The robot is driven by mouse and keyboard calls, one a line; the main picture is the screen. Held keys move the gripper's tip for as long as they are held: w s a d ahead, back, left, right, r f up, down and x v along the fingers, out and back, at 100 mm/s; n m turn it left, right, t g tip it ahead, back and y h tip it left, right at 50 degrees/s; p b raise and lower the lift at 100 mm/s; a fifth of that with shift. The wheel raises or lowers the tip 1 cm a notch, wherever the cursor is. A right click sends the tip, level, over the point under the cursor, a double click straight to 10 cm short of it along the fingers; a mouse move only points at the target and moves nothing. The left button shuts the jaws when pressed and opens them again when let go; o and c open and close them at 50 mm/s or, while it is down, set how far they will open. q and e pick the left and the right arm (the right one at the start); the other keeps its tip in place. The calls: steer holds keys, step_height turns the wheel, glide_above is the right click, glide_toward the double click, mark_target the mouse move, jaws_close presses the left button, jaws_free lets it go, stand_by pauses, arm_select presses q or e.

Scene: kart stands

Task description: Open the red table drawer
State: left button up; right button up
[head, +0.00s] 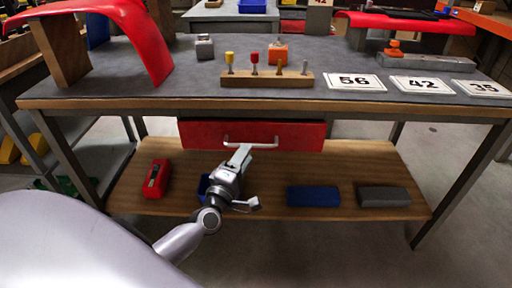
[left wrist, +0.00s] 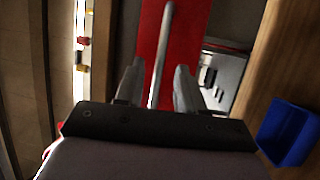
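The red drawer (head: 300,136) sits under the front edge of the grey-topped table (head: 140,90). Its front looks level with the table edge, and no drawer interior shows. A pale bar handle (head: 268,146) is on its front; in the left wrist view the handle (left wrist: 160,50) runs upright across the red drawer front (left wrist: 183,40). My left gripper (head: 238,156) is at the handle. In the left wrist view the fingers of my left gripper (left wrist: 157,88) stand apart, one on each side of the handle, with gaps visible. My right gripper does not show.
The lower wooden shelf (head: 340,160) holds a red block (head: 156,179), a blue block (head: 313,196) and a grey block (head: 384,196). A blue bin (left wrist: 287,132) shows in the left wrist view. A peg board (head: 266,80) and number cards (head: 355,82) lie on the tabletop.

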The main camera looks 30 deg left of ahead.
arm_select(q)
steer(key=shift+x, duration=2.4)
steer(key=shift+d, duration=0.1)
steer(key=shift+c, duration=0.3)
jaws_close()
